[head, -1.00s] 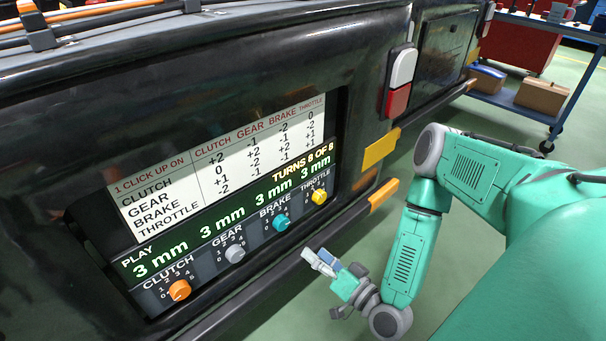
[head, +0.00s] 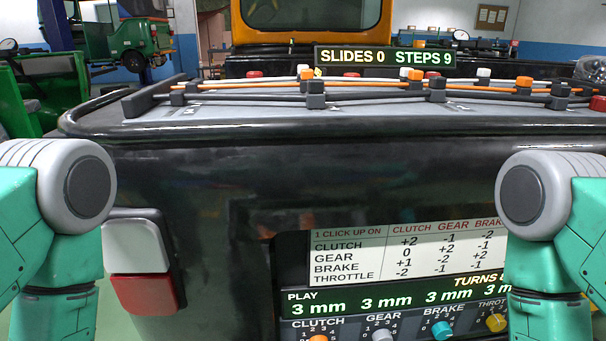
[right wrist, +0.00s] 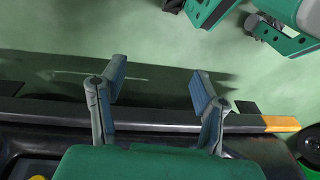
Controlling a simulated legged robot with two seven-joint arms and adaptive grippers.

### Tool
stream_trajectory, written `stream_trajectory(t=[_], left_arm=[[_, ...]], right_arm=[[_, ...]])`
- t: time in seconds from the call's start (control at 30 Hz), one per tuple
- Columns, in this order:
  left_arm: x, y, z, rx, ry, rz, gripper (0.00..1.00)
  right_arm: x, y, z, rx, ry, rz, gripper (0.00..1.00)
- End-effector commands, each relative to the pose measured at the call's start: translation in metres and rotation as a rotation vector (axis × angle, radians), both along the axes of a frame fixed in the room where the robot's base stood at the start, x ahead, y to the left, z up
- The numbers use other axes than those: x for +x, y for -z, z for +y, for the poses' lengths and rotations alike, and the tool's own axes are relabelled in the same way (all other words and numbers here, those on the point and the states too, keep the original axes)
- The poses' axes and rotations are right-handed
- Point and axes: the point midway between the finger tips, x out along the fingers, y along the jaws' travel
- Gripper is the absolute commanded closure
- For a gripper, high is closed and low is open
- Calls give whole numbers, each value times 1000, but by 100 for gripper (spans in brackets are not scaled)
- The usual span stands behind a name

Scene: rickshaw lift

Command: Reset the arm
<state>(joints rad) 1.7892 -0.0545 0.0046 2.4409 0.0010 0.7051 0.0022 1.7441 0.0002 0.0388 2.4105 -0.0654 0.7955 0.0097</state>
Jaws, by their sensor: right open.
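In the head view my two arms stand at the left and right edges, bent at grey joints, with their lower parts running out of the bottom of the picture. Neither gripper shows there. My right gripper (right wrist: 157,90) shows in the right wrist view, open and empty, its two fingers wide apart above the dark bumper edge (right wrist: 160,119) and green floor. Nothing is between the fingers. My left gripper is out of view.
The black rickshaw body (head: 190,200) fills the front. Its panel carries a chart (head: 400,250), "3 mm" readouts and knobs, including a teal one (head: 442,331). Orange and black cables (head: 400,85) run across the top ledge. A sign (head: 385,57) reads "SLIDES 0 STEPS 9".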

Motion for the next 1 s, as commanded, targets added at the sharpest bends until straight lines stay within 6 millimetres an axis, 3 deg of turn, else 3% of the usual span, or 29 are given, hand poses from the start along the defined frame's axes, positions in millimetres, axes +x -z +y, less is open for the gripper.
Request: stream_trajectory(t=[0.07,0.1,0.6,0.7,1.0], left_arm=[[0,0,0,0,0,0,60],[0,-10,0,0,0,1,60],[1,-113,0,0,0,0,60],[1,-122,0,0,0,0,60],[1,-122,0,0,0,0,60]], right_arm=[[-13,-14,-23,-100,-12,68,44],[-15,-25,-24,-105,-8,77,44],[-14,-125,-21,-92,-6,72,44],[-14,-134,-21,-92,-6,72,44],[-14,-134,-21,-92,-6,72,44]])
